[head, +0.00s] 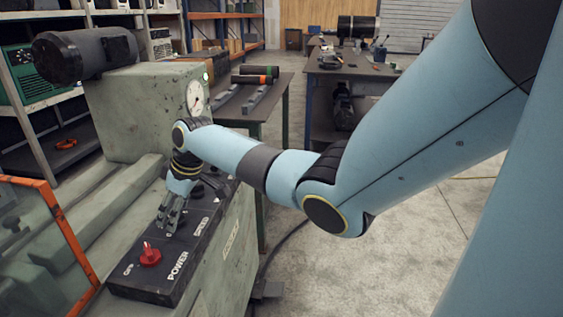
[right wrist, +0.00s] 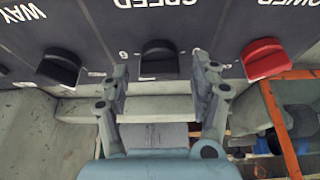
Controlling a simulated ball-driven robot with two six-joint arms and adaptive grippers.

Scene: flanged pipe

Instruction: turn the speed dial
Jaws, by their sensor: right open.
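The black speed dial (right wrist: 158,58) sits on the dark control panel under the word SPEED, which reads upside down in the right wrist view. My right gripper (right wrist: 160,74) is open, with one finger to each side of this dial in that view and a visible gap on both sides. I cannot tell how far the fingertips are above the panel. In the head view my right gripper (head: 170,220) points down over the panel (head: 165,288), and the speed dial is hidden or too small to make out. My left gripper is not in view.
The red power knob (right wrist: 263,58) is to the right of the speed dial in the right wrist view; it also shows in the head view (head: 150,256). A black WAY dial (right wrist: 58,68) is to the left. An orange-framed guard (head: 62,225) stands left of the panel.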

